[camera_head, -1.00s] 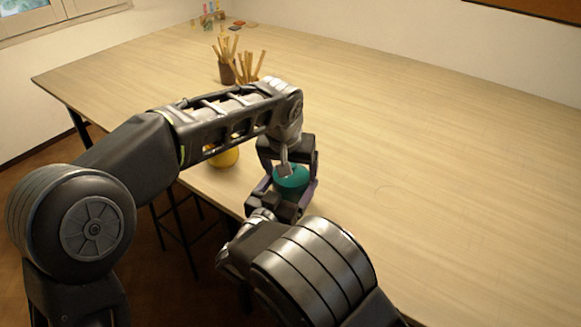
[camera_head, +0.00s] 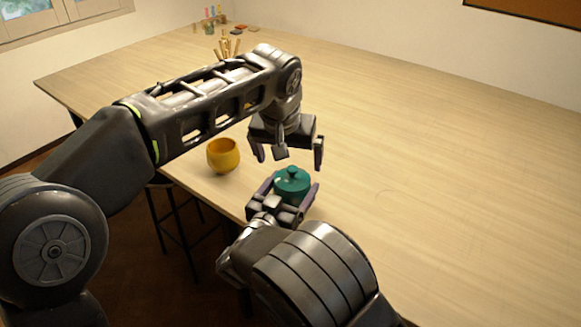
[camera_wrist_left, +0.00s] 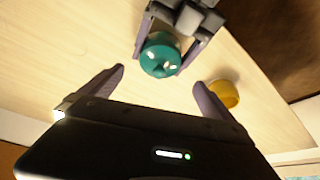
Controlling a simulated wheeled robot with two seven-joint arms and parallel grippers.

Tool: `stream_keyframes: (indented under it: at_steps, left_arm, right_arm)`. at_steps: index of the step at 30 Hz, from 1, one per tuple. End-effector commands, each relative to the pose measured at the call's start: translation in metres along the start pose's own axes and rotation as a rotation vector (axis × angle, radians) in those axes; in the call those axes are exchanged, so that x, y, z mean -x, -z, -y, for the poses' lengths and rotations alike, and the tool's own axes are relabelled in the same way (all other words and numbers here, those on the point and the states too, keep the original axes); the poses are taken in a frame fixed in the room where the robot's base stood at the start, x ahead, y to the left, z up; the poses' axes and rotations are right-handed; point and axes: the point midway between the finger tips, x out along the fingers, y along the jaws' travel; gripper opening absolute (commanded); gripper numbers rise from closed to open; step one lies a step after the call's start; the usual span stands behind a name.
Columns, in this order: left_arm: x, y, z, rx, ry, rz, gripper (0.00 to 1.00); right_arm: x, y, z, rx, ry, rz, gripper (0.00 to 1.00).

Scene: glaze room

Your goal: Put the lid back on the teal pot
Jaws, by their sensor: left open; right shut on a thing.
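The teal pot (camera_head: 291,188) stands near the table's front edge with its teal lid (camera_head: 292,174), knob up, on top of it. The lid looks level and seated in the head view. My right gripper (camera_head: 291,193) is shut on the pot, one finger on each side. My left gripper (camera_head: 288,158) is open and empty, above and behind the pot, apart from the lid. In the left wrist view the lid (camera_wrist_left: 160,55) shows beyond the spread left fingers (camera_wrist_left: 160,80), between the right gripper's fingers. The lid hides most of the pot there.
An open yellow pot (camera_head: 223,157) stands left of the teal pot near the front edge. A holder with wooden tools (camera_head: 228,47) is farther back, partly behind my left arm. Small coloured items (camera_head: 211,17) sit at the far corner. The table's right side is clear.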

Motion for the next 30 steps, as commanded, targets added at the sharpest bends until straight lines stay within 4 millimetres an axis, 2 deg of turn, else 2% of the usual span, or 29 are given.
stream_keyframes:
  at_steps: [3,7,11,18,19,25,30]
  left_arm:
    - [0.023,0.000,-0.001,0.000,-0.002,-0.002,1.00]
    - [0.039,0.000,-0.001,0.000,-0.002,-0.001,1.00]
    - [0.046,-0.001,-0.001,0.000,-0.001,0.001,1.00]
    - [0.047,-0.001,0.000,-0.001,-0.001,0.001,1.00]
    - [0.047,-0.001,0.000,-0.001,-0.001,0.001,1.00]
    - [0.046,-0.001,0.000,-0.001,-0.001,0.001,1.00]
    - [0.046,-0.001,0.000,-0.001,-0.001,0.001,1.00]
  right_arm:
    - [0.000,0.000,0.000,0.000,0.000,0.000,0.10]
    - [0.000,0.000,0.000,0.000,0.000,0.000,0.10]
    - [0.000,0.000,0.000,0.000,0.000,0.000,0.10]
    - [0.000,0.000,0.000,0.000,0.000,0.000,0.10]
    - [0.000,0.000,0.000,0.000,0.000,0.000,0.83]
    - [0.000,0.000,0.000,0.000,0.000,0.000,1.00]
    - [0.000,0.000,0.000,0.000,0.000,0.000,1.00]
